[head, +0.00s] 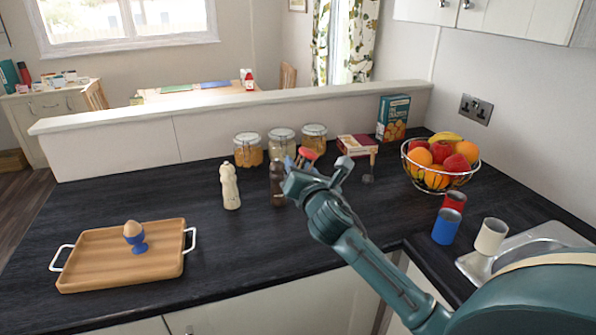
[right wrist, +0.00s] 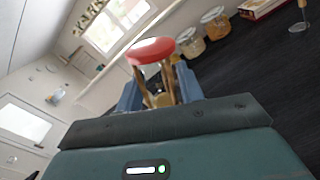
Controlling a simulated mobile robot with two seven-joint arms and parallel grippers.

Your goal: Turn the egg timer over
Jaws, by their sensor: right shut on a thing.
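The egg timer has a red round end and wooden posts. Its red end (head: 308,153) shows just above my right gripper (head: 294,163) in the head view, over the counter. In the right wrist view the red disc (right wrist: 151,51) and posts stand up between the two blue fingers of my right gripper (right wrist: 158,97). The gripper is shut on the timer and holds it tilted. The timer's other end is hidden by the gripper. My left gripper is not in view.
A dark mill (head: 277,184) stands very close to the right gripper, with a cream mill (head: 230,187) to its left. Several jars (head: 281,143) stand behind. A wooden tray (head: 90,282) holds an egg cup. A fruit basket (head: 440,165) and mugs are at right. The front middle counter is clear.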

